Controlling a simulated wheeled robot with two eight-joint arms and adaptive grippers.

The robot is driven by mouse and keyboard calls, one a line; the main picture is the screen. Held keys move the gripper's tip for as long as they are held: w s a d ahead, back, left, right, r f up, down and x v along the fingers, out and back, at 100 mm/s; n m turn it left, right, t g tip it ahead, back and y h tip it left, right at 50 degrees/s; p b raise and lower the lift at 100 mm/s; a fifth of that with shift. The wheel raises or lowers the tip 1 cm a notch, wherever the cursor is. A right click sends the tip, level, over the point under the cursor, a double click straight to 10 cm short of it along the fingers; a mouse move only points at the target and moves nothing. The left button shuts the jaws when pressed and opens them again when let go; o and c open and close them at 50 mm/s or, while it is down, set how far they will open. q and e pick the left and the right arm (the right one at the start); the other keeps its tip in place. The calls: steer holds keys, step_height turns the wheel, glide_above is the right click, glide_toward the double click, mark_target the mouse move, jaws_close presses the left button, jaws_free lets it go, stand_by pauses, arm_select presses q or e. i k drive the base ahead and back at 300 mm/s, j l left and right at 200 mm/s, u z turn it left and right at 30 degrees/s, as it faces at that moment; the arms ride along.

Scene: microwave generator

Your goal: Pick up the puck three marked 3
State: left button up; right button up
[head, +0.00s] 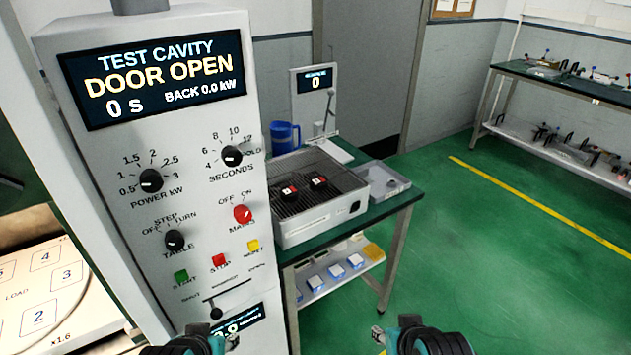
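My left gripper (228,342) shows only in part at the bottom edge, in front of the control panel. My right gripper (380,336) also shows only in part at the bottom edge, over the floor. Both are well short of the pucks. Their finger openings are not clear.
The white control panel (130,200) reads DOOR OPEN and stands left of the bench. A plate with numbered squares (75,312) lies lower left. A blue mug (284,137), a scale-like display post (315,85) and a grey bin (385,180) surround the rack tray (325,220).

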mark_target(289, 195)
steer(key=i+l, duration=0.2)
steer(key=l, duration=0.15)
steer(key=i+l, duration=0.2)
steer(key=l, duration=0.15)
steer(key=i+l+u, duration=0.1)
steer(key=l, duration=0.25)
steer(key=i, duration=0.05)
